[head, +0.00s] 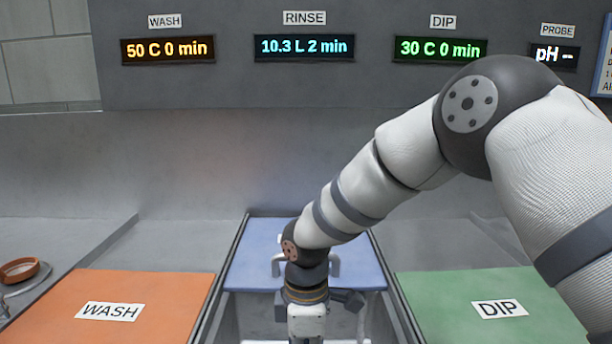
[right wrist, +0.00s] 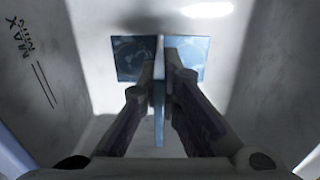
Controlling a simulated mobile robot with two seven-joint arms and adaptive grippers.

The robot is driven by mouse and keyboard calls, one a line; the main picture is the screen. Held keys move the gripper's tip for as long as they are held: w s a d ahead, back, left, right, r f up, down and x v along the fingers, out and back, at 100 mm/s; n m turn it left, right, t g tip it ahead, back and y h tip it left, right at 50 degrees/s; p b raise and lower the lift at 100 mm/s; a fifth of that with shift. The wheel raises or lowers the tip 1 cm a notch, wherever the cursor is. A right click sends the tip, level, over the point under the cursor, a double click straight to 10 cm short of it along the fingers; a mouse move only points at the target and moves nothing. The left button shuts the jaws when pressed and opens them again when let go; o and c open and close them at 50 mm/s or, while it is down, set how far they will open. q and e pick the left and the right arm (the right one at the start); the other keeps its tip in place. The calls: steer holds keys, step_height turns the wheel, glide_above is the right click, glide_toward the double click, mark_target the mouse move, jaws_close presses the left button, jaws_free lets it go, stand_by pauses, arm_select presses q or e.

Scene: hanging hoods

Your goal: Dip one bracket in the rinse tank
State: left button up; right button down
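My right arm reaches down into the front opening of the middle tank, under the RINSE sign (head: 304,18). Its blue lid (head: 255,262) lies behind the opening. My right gripper (right wrist: 160,78) is inside the white-walled tank (right wrist: 85,40) in the right wrist view. Its fingers are close together on a thin blue-grey upright strip (right wrist: 159,118), which looks like the bracket. Blue speckled patches (right wrist: 135,58) show on both sides beyond the fingertips; I cannot tell whether they belong to the bracket or to the tank. My left gripper is out of view.
The orange WASH lid (head: 150,290) covers the left tank and the green DIP lid (head: 450,285) the right one. The rinse display (head: 304,47) reads 10.3 L 2 min. A MAX mark (right wrist: 20,38) is on the tank wall. An orange-brown ring-shaped item (head: 20,270) sits far left.

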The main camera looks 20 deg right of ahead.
step_height(320, 180, up, 13)
steer(key=shift+p, duration=0.45)
stand_by(0.5)
